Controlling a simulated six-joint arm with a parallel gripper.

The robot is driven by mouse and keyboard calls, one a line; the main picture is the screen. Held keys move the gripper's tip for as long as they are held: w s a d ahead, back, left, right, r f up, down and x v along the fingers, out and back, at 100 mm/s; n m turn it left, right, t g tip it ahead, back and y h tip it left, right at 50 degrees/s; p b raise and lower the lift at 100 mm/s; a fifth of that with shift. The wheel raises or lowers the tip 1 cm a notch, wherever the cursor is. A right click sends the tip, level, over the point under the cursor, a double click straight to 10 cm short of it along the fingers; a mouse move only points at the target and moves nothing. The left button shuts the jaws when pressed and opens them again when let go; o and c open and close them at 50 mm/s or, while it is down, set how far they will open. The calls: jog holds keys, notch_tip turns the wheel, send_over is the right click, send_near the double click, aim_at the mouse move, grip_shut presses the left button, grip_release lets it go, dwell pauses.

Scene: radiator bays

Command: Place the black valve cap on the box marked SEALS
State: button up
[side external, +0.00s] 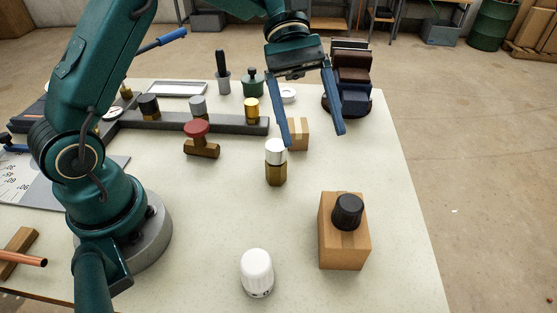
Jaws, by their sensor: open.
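A black ribbed valve cap (348,211) rests on top of a brown cardboard box (343,250) at the front right of the table. No marking can be read on this box, so I cannot tell if it is the one marked SEALS. A smaller cardboard box (299,135) stands farther back, partly covered by a finger of my gripper. Another black cap (148,104) sits on the grey rail (232,125) at the left. My gripper (313,136) is open with nothing between its fingers, behind and apart from the cap on the front box.
A white-topped brass valve (275,165) stands left of the front box. A white thermostat head (257,271) is at the front edge. A red-handled valve (199,138) lies near the rail. A stacked dark holder (350,80) stands at the back right.

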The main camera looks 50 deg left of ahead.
jog(key=s+a+m+t+y, duration=0.8)
jog(key=s+m+t+y, duration=0.1)
jog(key=s+m, duration=0.2)
jog(key=shift+s+a+r+t+y, duration=0.15)
jog(key=shift+s+r+t+y, duration=0.25)
jog(key=shift+s, duration=0.45)
